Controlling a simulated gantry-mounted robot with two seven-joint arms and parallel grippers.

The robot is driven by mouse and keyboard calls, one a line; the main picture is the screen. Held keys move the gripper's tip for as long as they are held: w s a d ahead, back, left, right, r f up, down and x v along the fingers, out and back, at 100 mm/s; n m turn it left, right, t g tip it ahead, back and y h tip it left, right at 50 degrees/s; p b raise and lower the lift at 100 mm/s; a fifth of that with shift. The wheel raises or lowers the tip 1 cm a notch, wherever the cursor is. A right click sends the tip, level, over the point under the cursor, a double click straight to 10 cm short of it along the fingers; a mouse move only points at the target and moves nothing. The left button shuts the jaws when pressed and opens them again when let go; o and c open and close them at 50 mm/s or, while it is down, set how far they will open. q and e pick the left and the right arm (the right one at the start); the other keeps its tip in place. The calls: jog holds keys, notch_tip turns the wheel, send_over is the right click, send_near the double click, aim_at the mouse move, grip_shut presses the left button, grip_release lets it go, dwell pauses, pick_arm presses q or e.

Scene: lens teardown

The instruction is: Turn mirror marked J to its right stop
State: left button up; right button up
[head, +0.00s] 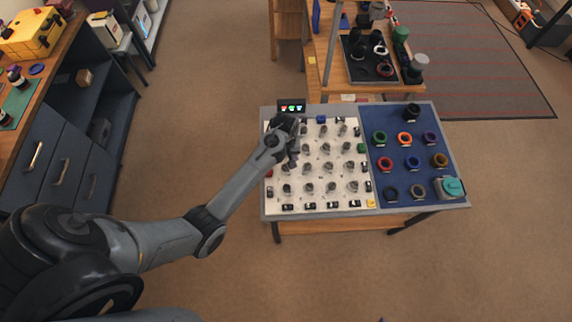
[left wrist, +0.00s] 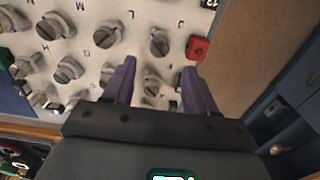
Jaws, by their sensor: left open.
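The white panel (head: 318,205) carries rows of grey turning knobs, the mirrors, with small letters beside them. My left gripper (head: 292,157) is over the panel's far left part. In the left wrist view my left gripper (left wrist: 159,68) is open, with a grey knob (left wrist: 152,86) between its two purple fingers. The gap on both sides of this knob shows, so it is not gripped. Another knob (left wrist: 159,43) stands just beyond the fingertips. I cannot read a J on any label; some letters are hidden or blurred. My right gripper is not in view.
A red block (left wrist: 197,48) sits at the panel's edge near the right finger. A blue mat (head: 400,172) with coloured rings lies to the right. Neighbouring knobs stand close together.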

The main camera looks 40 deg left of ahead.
aim_at(286, 166)
pick_arm(q)
jog(key=shift+f+b, duration=0.35)
jog(key=shift+f, duration=3.2)
jog(key=shift+c, duration=0.3)
jog(key=c, duration=1)
